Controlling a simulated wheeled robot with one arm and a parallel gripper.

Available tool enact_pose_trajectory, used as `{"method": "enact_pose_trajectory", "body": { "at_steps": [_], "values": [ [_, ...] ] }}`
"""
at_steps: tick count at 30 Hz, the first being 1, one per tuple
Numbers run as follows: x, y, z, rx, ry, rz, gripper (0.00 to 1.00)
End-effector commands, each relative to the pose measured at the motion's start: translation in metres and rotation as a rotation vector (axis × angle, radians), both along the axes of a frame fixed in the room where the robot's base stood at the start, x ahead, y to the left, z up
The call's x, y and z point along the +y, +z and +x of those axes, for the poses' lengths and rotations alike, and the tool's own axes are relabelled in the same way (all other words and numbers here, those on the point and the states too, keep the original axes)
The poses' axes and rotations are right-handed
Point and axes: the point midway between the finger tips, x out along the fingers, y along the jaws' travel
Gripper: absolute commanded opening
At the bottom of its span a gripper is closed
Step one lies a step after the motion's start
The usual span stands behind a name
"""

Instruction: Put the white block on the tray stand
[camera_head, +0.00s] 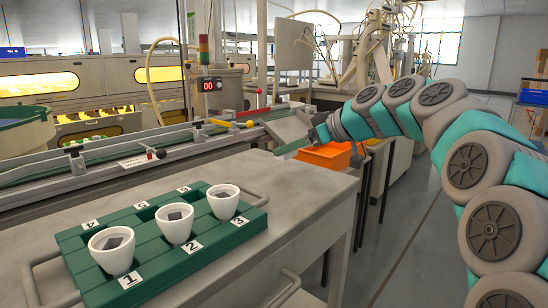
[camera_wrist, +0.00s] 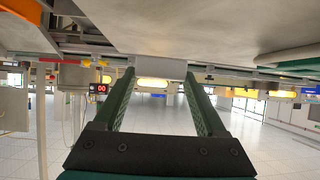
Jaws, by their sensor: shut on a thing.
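My gripper (camera_wrist: 160,74) shows two green fingers in the wrist view, shut on a pale block, which seems to be the white block (camera_wrist: 160,67), between their tips. In the head view my gripper (camera_head: 292,143) is beyond the bench's far right corner, and I cannot make out the block there. A green tray (camera_head: 185,262) with numbered places lies on the grey bench (camera_head: 285,205), well left of and nearer than my gripper. White cups stand at places 1 (camera_head: 112,248), 2 (camera_head: 175,222) and 3 (camera_head: 224,201), each with a dark grey square inside. I cannot tell which thing is the tray stand.
A conveyor line (camera_head: 110,150) runs behind the bench. A counter display (camera_head: 209,85) reads 00. The bench top right of the tray is bare. Open floor (camera_head: 415,235) lies to the right.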

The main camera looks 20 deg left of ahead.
Motion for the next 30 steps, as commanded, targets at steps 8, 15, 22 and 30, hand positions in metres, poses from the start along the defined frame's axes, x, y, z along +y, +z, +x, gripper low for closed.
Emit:
{"method": "enact_pose_trajectory", "body": {
  "at_steps": [8,15,22,30],
  "values": [
    [0.043,-0.003,0.013,-0.003,-0.002,0.000,0.20],
    [0.046,-0.014,0.013,0.000,-0.001,0.001,0.20],
    [0.046,-0.038,0.013,0.000,-0.002,0.000,0.20],
    [0.046,-0.039,0.013,-0.003,-0.002,0.000,0.20]
  ]
}}
